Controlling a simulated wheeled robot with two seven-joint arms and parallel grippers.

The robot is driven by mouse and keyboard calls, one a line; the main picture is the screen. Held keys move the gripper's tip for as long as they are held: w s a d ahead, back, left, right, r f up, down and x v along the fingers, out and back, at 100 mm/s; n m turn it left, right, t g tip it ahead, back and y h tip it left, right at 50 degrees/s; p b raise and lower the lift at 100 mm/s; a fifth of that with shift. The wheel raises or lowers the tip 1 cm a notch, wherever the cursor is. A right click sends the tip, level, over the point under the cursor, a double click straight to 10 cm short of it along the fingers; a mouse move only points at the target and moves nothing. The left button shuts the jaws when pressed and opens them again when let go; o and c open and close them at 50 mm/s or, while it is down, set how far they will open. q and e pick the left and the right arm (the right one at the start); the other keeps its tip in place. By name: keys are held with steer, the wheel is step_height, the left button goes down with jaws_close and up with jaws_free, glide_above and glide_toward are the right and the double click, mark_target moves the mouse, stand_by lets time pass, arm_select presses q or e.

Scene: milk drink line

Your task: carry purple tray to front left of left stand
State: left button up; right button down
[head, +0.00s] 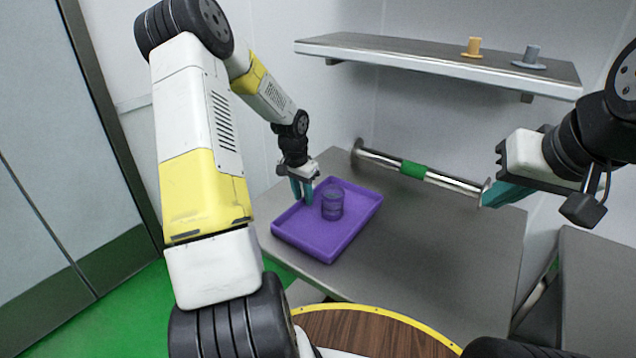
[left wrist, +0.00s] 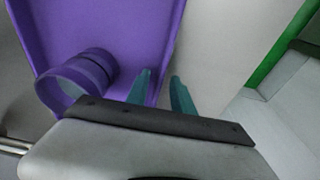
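The purple tray (head: 345,236) lies flat on the grey stand (head: 420,260), near its left edge. A purple see-through cup (head: 333,207) stands upright in it; the cup also shows in the left wrist view (left wrist: 72,82). My left gripper (head: 302,190) is at the tray's left wall, pointing down. In the left wrist view its teal fingers (left wrist: 160,76) are apart, one on each side of the tray's wall, with small gaps visible. My right gripper (head: 503,195) is at the right, near the end of a metal bar; its finger gap is unclear.
The metal bar (head: 458,184) with a green middle crosses behind the tray. A wall shelf (head: 430,58) holds a tan piece (head: 474,47) and a grey piece (head: 531,57). Another grey surface (head: 600,290) is at the right. The stand's middle and front are clear.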

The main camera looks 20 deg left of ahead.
arm_select(q)
step_height(320, 180, up, 12)
steer(key=s, duration=0.2)
steer(key=s+d+r+n+t+y, duration=0.1)
steer(key=s+d+r, duration=0.2)
steer(key=s+r, duration=0.25)
steer(key=s+d+r+t, duration=0.1)
steer(key=s+d+r, duration=0.25)
steer(key=r, duration=0.25)
steer(key=s+d+r+n+t+h, duration=0.1)
steer(key=s+d+r, duration=0.1)
steer(key=s, duration=0.6)
steer(key=s+d+r+n+t+h, duration=0.1)
steer(key=s+d+r, duration=0.1)
steer(key=s, duration=0.6)
steer(key=shift+s+d+t, duration=0.25)
steer(key=shift+d+t, duration=0.05)
steer(key=shift+d, duration=0.1)
steer(key=shift+r, duration=0.1)
